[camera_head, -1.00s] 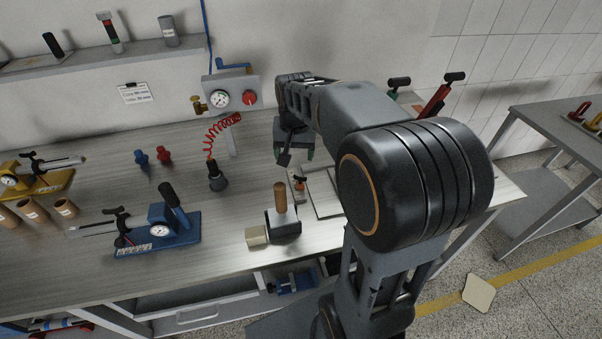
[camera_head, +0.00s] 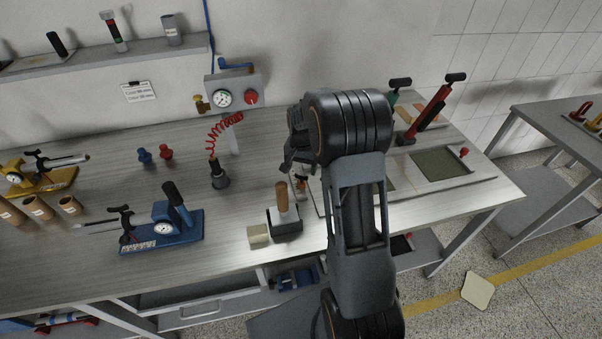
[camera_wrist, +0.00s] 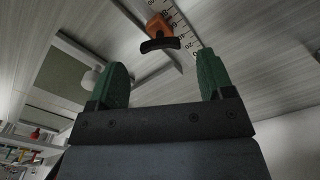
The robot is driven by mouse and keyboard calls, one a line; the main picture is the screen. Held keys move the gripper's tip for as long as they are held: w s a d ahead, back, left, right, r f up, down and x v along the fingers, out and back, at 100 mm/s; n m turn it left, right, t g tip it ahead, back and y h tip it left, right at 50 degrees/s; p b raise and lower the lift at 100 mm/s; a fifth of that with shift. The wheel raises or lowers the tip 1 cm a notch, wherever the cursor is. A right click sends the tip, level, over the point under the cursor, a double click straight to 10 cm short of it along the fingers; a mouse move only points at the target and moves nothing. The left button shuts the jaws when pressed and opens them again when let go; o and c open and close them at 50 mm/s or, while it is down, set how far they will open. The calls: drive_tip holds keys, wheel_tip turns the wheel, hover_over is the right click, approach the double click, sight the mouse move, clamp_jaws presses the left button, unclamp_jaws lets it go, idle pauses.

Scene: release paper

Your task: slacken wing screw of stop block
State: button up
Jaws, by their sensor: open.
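The stop block (camera_wrist: 158,26) is orange and sits on a white ruler scale in the wrist view, near the top. Its dark wing screw (camera_wrist: 160,45) points towards my gripper. In the head view the small orange stop block (camera_head: 301,183) shows just below my gripper (camera_head: 292,166), partly hidden by my arm. In the wrist view my gripper (camera_wrist: 163,62) has two green fingers wide apart, with nothing between them. The wing screw lies beyond the fingertips, between their lines, apart from both.
A wooden-handled block (camera_head: 284,218) and a pale block (camera_head: 258,236) stand close to the stop block. A framed plate (camera_head: 440,163) lies on the right, with a red pump (camera_head: 430,113) behind it. A blue gauge tool (camera_head: 163,232) stands left. A black-nozzled red hose (camera_head: 219,178) hangs behind.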

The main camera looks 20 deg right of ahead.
sight(302, 177)
drive_tip(key=shift+f, duration=1.9)
drive_tip(key=shift+c, duration=0.3)
drive_tip(key=c, duration=0.9)
drive_tip(key=shift+o, duration=0.2)
drive_tip(key=shift+f+n+b, duration=0.1)
drive_tip(key=shift+n+b, duration=0.35)
drive_tip(key=shift+n, duration=1.45)
drive_tip(key=o, duration=0.9)
drive_tip(key=shift+r, duration=0.25)
